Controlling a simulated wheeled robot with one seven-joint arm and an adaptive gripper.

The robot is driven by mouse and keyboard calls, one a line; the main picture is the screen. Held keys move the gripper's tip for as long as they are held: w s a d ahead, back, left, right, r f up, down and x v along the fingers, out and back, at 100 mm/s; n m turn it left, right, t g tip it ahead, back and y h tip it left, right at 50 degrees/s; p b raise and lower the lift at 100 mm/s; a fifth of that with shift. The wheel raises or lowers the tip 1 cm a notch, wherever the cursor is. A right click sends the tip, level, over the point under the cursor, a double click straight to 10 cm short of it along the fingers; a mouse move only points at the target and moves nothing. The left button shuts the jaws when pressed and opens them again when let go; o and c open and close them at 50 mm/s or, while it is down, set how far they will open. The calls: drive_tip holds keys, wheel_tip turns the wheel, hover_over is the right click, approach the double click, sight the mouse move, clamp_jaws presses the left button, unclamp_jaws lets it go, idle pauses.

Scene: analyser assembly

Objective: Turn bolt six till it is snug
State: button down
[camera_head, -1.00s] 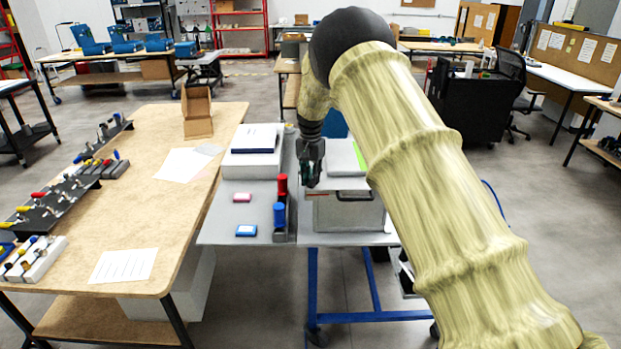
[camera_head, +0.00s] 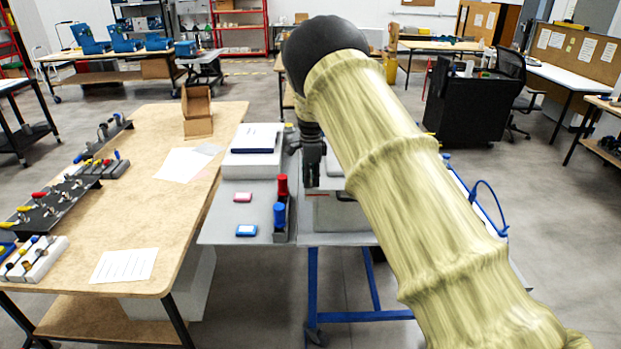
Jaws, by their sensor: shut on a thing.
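The analyser, a grey box (camera_head: 335,215), stands on the grey bench at centre, with its right part and most of its top hidden behind my arm. My gripper (camera_head: 312,183) points down over the left part of its top. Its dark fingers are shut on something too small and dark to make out. I cannot tell whether it touches the box. Bolt six and the other bolts cannot be made out at this distance. A red-handled tool (camera_head: 283,186) and a blue-handled tool (camera_head: 279,214) stand upright in a dark holder left of the box.
A pink-red box (camera_head: 243,197) and a blue box (camera_head: 246,230) lie on the grey bench (camera_head: 222,222). A white case (camera_head: 250,165) stands behind them. The wooden table (camera_head: 150,210) at left carries racks of tools, papers and an open carton. A blue cable (camera_head: 487,200) loops at right.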

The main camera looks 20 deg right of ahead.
drive_tip(key=shift+w+r+m, duration=0.1)
drive_tip(key=shift+m, duration=0.6)
drive_tip(key=c, duration=1.4)
unclamp_jaws()
drive_tip(key=shift+o, duration=0.2)
wheel_tip(320, 180, up, 12)
